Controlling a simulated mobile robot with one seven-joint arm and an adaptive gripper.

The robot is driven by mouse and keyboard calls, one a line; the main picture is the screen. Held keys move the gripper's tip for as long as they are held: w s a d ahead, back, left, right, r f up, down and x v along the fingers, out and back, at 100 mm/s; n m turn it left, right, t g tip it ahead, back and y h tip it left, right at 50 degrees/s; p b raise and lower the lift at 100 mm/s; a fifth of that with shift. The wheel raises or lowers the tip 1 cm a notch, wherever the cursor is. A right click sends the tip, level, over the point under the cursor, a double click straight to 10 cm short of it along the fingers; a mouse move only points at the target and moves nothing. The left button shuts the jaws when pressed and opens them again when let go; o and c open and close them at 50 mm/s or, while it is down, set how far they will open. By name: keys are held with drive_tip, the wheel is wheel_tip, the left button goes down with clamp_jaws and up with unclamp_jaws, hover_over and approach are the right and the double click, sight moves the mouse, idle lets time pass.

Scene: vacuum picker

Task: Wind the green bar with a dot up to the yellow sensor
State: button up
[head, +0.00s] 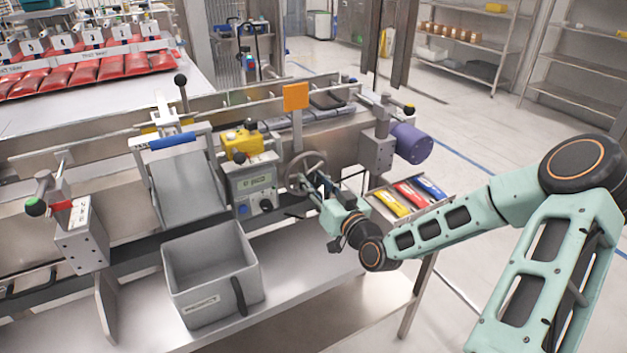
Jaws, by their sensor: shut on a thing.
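A grey handwheel (305,166) stands at the front of the machine, right of a grey control box (252,186) with a small display and a dark knob. My gripper (313,187) is at the lower right of the wheel, shut on it; the fingers hide the exact spot of the grip. A yellow block (240,144) with dark knobs sits above the control box; I cannot tell whether it is the yellow sensor. I cannot make out a green bar with a dot.
A grey bin (211,275) stands on the lower shelf, below a sloped grey chute (186,185). A tray with yellow, red and blue items (409,194) is beside my wrist. A purple motor (410,143) and an orange plate (295,97) are near the wheel.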

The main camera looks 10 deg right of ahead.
drive_tip(key=m+p, duration=0.1)
drive_tip(key=m, duration=0.6)
drive_tip(key=shift+p, duration=0.4)
idle(0.3)
drive_tip(key=o, duration=1.2)
drive_tip(key=shift+d, duration=0.1)
drive_tip(key=v, duration=1.2)
